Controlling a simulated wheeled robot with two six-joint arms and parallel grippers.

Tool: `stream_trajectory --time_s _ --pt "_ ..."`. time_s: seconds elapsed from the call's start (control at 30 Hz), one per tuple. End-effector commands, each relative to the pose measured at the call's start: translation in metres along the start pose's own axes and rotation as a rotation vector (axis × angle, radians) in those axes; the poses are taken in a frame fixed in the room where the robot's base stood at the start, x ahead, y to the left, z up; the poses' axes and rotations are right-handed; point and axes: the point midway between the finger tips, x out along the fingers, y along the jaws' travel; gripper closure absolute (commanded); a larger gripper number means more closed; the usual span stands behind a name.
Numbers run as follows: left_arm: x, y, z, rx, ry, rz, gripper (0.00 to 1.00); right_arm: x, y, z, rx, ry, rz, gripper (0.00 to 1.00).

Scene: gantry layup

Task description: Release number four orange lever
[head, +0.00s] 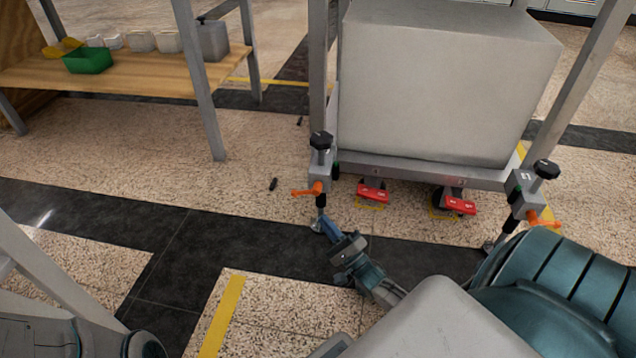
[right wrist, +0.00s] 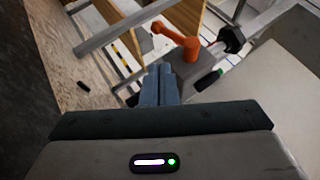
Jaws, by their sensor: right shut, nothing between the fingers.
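An orange lever (head: 308,189) sits on the clamp block at the left front corner post of the frame. A second orange lever (head: 541,222) sits on the right front corner clamp. I cannot read a number four on either. My right gripper (head: 330,228) is shut and empty, just below and to the right of the left lever, apart from it. In the right wrist view an orange lever (right wrist: 184,38) shows beyond the shut fingers (right wrist: 160,75), slightly up and right. My left gripper is not in view.
A large grey box (head: 440,85) rests on the frame between the posts. Red caster pedals (head: 372,193) lie under it. Black knobs (head: 320,140) top the clamps. A wooden bench (head: 120,78) with a green bin (head: 88,60) stands back left. Small dark pieces (head: 273,184) lie on the floor.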

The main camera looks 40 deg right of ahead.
Motion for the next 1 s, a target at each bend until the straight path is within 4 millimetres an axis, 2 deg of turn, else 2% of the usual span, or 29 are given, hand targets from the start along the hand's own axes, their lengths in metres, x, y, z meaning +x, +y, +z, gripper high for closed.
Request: stream_trajectory --time_s 0.3,0.5,0.67,1.0 --pt "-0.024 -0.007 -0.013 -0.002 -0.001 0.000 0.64 0.056 0.003 -0.001 -0.004 -0.004 -0.003 1.00" --pt "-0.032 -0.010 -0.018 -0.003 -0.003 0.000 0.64 0.081 0.002 0.000 -0.005 -0.002 0.000 1.00" --pt "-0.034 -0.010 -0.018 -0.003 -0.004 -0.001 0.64 0.089 0.000 0.001 -0.005 -0.003 0.001 1.00" --pt "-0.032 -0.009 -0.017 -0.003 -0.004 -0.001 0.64 0.090 -0.001 0.001 -0.006 -0.002 0.002 1.00"
